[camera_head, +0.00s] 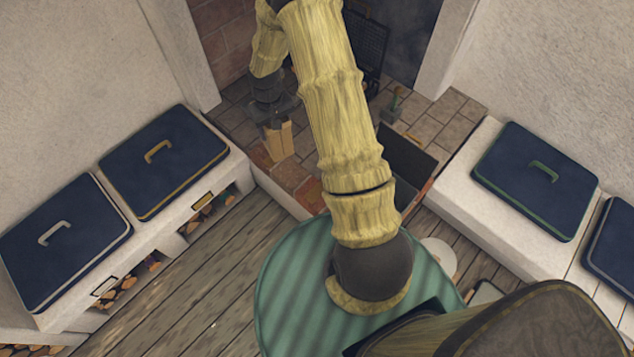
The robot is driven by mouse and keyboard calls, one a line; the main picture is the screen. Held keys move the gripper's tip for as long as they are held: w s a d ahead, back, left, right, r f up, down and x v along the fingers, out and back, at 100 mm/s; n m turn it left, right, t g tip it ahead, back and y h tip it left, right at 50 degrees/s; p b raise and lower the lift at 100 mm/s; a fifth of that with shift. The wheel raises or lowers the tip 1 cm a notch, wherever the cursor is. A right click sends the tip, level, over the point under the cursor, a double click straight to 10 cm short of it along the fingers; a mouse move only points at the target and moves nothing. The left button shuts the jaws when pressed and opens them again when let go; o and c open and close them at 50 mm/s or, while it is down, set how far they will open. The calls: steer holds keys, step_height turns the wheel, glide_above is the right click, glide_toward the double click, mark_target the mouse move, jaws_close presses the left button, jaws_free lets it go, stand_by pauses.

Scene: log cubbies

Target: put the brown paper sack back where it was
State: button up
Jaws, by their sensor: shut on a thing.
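My gripper (274,122) hangs at the upper middle of the head view, above the brick hearth edge. It is shut on a small tan, upright shape (280,143) with a vertical line down it. This looks like the brown paper sack, but it is small and partly merges with the jaws, so its outline is unclear. I cannot tell whether its bottom touches the bricks. My arm crosses the middle of the view and hides part of the hearth.
White benches with dark blue lids stand left (165,160) and right (535,180). Cubbies with logs (128,285) open under the left bench. A dark open box (405,160) stands right of my arm. A round green striped surface (290,290) lies below. Plank floor (215,275) is clear at left.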

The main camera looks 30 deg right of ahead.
steer(key=d+f+n+b, duration=0.1)
steer(key=d+f+b, duration=0.6)
steer(key=f+b, duration=0.2)
steer(key=s+d+f+n+b, duration=0.1)
steer(key=d+f+n+b, duration=0.1)
steer(key=d+f+b, duration=0.4)
step_height(320, 180, down, 4)
steer(key=b, duration=0.8)
steer(key=shift+s+d+f, duration=0.25)
steer(key=shift+s+d, duration=0.05)
steer(key=shift+d, duration=0.1)
steer(key=shift+f, duration=0.1)
steer(key=shift+f+b, duration=1.2)
steer(key=shift+f, duration=1.2)
steer(key=shift+f+b, duration=1)
steer(key=shift+f, duration=1.6)
